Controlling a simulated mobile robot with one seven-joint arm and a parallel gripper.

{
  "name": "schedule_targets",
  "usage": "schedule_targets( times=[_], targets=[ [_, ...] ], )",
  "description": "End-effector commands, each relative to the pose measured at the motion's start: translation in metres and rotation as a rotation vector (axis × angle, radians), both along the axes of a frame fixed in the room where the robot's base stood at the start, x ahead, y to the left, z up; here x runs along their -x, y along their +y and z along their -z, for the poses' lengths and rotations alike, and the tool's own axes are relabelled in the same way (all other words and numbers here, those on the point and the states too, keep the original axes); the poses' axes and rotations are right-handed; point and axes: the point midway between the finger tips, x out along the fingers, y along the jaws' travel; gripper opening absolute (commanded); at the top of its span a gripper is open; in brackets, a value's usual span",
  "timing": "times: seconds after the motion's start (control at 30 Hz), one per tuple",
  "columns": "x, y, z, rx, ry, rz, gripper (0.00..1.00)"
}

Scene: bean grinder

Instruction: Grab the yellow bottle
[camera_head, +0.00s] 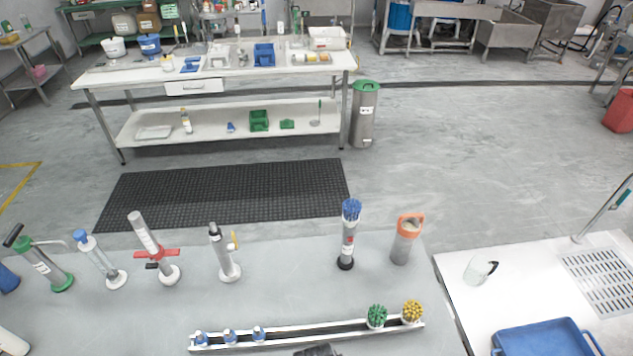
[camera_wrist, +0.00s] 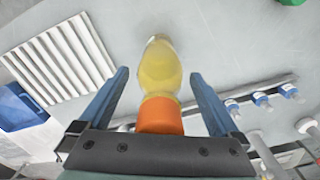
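The yellow bottle (camera_wrist: 158,66) shows in the wrist view, with a translucent yellow body, a pale rounded end and an orange cap or collar. My gripper (camera_wrist: 158,76) is open, its two blue fingers on either side of the bottle with a gap at each side. The orange part is nearest my gripper's dark palm, which hides its lower edge. I cannot tell how deep the bottle sits between the fingers; no contact shows. I cannot make this bottle out in the head view.
A white rail (camera_head: 300,334) on the near grey counter holds small blue-topped items, a green bundle (camera_head: 376,315) and a yellow bundle (camera_head: 412,311). Several tall tools stand behind it. To the right are a clear pitcher (camera_head: 480,270) and a blue tray (camera_head: 545,340).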

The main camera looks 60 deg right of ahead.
Motion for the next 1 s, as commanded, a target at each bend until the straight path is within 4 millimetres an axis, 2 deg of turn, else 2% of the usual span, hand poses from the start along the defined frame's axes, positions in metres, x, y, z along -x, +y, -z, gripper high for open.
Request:
schedule_targets(
  times=[0.03,0.07,0.5,0.53,0.87,1.0],
  targets=[
    [-0.0001,-0.0001,-0.0002,0.000,0.000,0.000,0.87],
    [-0.0001,-0.0001,-0.0002,0.000,0.000,0.000,0.82],
    [-0.0001,-0.0001,-0.0005,0.000,0.000,0.000,0.03],
    [-0.0002,0.0000,-0.0005,0.000,0.000,0.000,0.00],
    [-0.0007,-0.0005,-0.0014,0.002,-0.002,0.000,0.00],
    [-0.0016,-0.0010,-0.0081,0.003,-0.004,0.000,0.00]
  ],
)
